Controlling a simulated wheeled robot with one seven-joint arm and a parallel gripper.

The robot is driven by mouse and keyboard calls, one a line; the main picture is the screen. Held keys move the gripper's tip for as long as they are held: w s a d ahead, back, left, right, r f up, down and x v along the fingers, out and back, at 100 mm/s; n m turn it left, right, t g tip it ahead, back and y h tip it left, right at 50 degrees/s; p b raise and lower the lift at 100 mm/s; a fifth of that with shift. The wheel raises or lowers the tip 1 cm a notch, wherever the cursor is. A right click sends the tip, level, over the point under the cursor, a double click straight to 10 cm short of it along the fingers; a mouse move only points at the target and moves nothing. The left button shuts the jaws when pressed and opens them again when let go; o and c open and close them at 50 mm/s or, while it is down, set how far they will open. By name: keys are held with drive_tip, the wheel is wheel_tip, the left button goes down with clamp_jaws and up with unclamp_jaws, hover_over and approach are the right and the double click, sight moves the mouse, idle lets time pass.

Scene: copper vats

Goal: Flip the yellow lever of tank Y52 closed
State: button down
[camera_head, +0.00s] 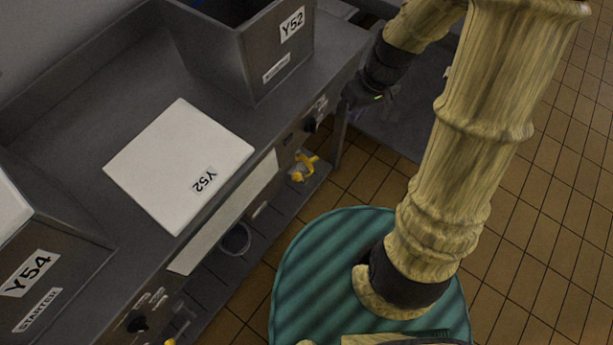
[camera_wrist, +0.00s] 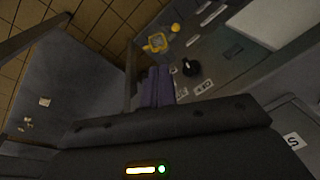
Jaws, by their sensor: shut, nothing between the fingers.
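The tank labelled Y52 (camera_head: 255,50) stands open on the grey bench at the top of the head view. A yellow lever (camera_head: 304,166) sits low on the bench front, below and right of the white Y52 lid. The yellow lever also shows in the wrist view (camera_wrist: 155,43), beyond the fingertips. My gripper (camera_head: 352,104) is at the bench's right end, above and right of the lever and apart from it. In the wrist view its purple fingers (camera_wrist: 158,84) are together and empty. The fingertips are partly hidden in the head view.
A white lid (camera_head: 180,165) marked Y52 lies on the bench. A black knob (camera_head: 311,125) sticks out of the bench front near my gripper; it also shows in the wrist view (camera_wrist: 191,67). Tank Y54 (camera_head: 45,275) stands at lower left. Tiled floor is open at right.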

sight(300, 178)
drive_tip(key=w+a+f+n+y+b, duration=0.1)
drive_tip(key=w+f+b, duration=0.1)
drive_tip(key=f+b, duration=0.5)
drive_tip(key=w+a+f+n+y+b, duration=0.1)
drive_tip(key=f+b, duration=0.5)
drive_tip(key=f, duration=0.6)
drive_tip(key=w+a+f+n+y+b, duration=0.1)
drive_tip(key=w+f+n+y+b, duration=0.1)
drive_tip(key=w+f+b, duration=0.3)
wheel_tip(300, 178, down, 5)
drive_tip(key=b, duration=0.2)
drive_tip(key=shift+a+r+n+g+b, duration=0.15)
drive_tip(key=shift+n+g+b, duration=0.15)
drive_tip(key=s+a+r+b+x, duration=0.1)
drive_tip(key=s+b+x, duration=0.1)
drive_tip(key=b+x, duration=0.5)
drive_tip(key=x, duration=0.6)
drive_tip(key=shift+s+a, duration=0.25)
drive_tip(key=shift+s, duration=0.1)
